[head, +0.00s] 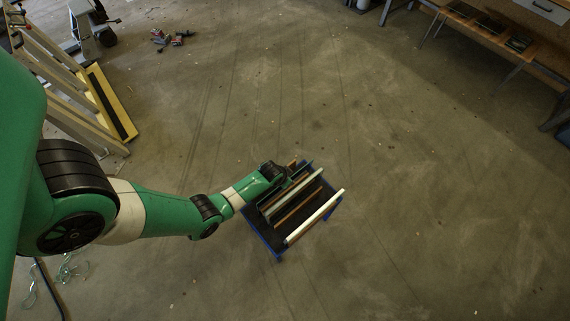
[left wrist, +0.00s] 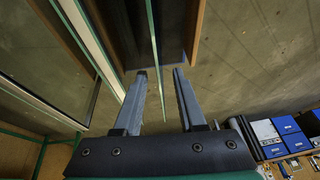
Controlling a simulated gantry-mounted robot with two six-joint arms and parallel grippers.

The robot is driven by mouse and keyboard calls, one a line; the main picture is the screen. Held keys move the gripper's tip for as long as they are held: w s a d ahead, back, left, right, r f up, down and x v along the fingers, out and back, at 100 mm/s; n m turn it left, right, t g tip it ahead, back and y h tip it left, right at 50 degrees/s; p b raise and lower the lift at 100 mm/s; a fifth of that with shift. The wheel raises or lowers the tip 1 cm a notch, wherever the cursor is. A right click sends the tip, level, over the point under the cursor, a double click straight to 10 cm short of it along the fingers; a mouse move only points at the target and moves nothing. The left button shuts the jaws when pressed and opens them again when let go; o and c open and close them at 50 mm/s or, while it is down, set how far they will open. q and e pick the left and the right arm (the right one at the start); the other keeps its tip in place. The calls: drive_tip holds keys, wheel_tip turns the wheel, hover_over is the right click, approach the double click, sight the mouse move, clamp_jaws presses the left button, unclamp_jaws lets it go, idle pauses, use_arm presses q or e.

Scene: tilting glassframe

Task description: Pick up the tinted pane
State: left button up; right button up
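A rack (head: 278,254) with a blue frame and a dark base stands on the floor in the head view and holds several upright panels and panes. My left gripper (left wrist: 160,75) is over its far end, with its fingers open. In the left wrist view, a thin pane with a green edge (left wrist: 153,35) runs between the two fingers, with a visible gap on each side. I cannot tell for certain whether this is the tinted pane. In the head view my wrist hides the far end of the rack and the fingers. My right gripper is not in view.
In the left wrist view, a pale-edged panel (left wrist: 88,40) stands left of the fingers and a brown panel (left wrist: 197,30) to the right. A workbench (head: 490,35) is at the upper right. The floor right of the rack is clear.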

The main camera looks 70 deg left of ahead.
use_arm(q)
drive_tip(key=b+x, duration=0.1)
drive_tip(key=x, duration=0.2)
drive_tip(key=shift+d, duration=0.1)
drive_tip(key=shift+r, duration=0.15)
drive_tip(key=shift+c, duration=0.3)
clamp_jaws()
idle(0.8)
